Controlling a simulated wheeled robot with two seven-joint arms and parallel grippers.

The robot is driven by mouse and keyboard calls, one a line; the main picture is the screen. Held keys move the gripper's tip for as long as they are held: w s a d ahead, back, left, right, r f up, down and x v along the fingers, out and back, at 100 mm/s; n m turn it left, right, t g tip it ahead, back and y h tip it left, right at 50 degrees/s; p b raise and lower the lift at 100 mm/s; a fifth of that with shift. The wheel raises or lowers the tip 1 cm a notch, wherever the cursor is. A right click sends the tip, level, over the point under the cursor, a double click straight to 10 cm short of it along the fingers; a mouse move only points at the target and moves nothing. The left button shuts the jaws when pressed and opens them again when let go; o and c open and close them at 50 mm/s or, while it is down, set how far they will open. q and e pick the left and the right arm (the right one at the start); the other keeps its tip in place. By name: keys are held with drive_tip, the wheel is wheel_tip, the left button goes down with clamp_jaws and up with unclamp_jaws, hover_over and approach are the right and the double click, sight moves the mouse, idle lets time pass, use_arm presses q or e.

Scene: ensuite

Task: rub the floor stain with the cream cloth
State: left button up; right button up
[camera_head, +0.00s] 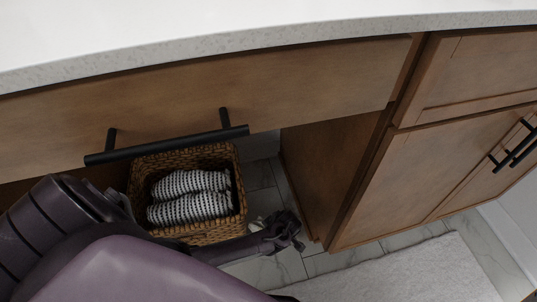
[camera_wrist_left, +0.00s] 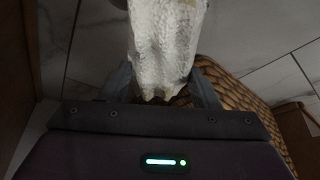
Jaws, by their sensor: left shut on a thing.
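The cream cloth (camera_wrist_left: 164,42) hangs from my left gripper in the left wrist view, bunched between the two fingers and reaching to the top edge. My left gripper (camera_head: 283,230) is low over the floor beside the wicker basket in the head view, shut on the cloth. Only a small pale bit of the cloth (camera_head: 257,224) shows there, next to the gripper. I cannot make out the floor stain in either view. Whether the cloth touches the floor is not clear. My right gripper is not in view.
A wicker basket (camera_head: 240,196) with rolled striped towels (camera_head: 190,197) stands left of the gripper, under a drawer with a black handle (camera_head: 168,146). A wooden cabinet side (camera_head: 330,170) is close on the right. A white rug (camera_head: 400,275) lies on the marble tile floor.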

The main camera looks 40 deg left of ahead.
use_arm(q)
wheel_tip(320, 180, up, 3)
drive_tip(key=p, duration=0.3)
idle(0.4)
